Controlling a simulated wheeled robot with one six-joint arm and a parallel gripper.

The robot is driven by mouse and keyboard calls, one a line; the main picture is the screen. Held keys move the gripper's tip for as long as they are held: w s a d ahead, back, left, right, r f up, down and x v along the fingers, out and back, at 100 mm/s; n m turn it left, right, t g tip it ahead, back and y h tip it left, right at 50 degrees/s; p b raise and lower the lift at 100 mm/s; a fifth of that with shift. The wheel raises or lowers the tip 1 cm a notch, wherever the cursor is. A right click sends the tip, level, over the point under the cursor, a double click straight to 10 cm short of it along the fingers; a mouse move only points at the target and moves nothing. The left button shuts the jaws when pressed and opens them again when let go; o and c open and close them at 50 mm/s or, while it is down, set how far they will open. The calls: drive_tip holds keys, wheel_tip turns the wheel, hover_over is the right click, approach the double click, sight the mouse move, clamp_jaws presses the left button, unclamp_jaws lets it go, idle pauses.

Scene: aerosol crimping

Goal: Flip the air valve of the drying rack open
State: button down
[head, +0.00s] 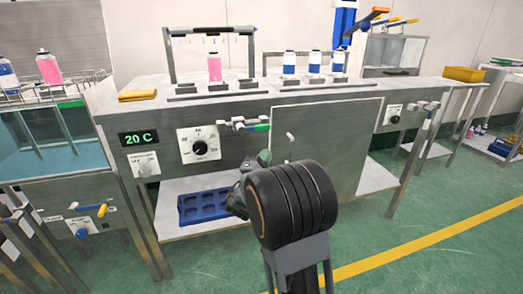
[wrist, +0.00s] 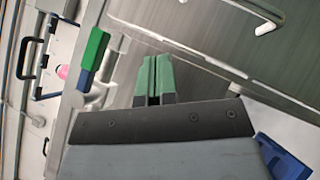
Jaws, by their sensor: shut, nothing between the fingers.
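A valve with a green and blue lever (head: 256,126) sits on the front of the middle bench, right of a round dial. The lever lies about level along the panel. In the wrist view the same green and blue lever (wrist: 93,55) shows left of my fingers, with pale pipe fittings beside it. My gripper (head: 265,157) is below and slightly right of the lever, apart from it. In the wrist view its green fingers (wrist: 153,70) are together with nothing between them. No label tells me which valve serves the drying rack.
A yellow-handled valve (head: 102,210) is on the water tank at left. A cabinet door (head: 335,150) with a white handle is right of my gripper. A blue tray (head: 203,207) lies on the lower shelf.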

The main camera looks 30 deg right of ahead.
drive_tip(key=s+a+f+p, duration=0.1)
drive_tip(key=s+f, duration=0.4)
drive_tip(key=shift+s+a, duration=0.3)
drive_tip(key=shift+a, duration=0.1)
drive_tip(key=shift+f, duration=0.1)
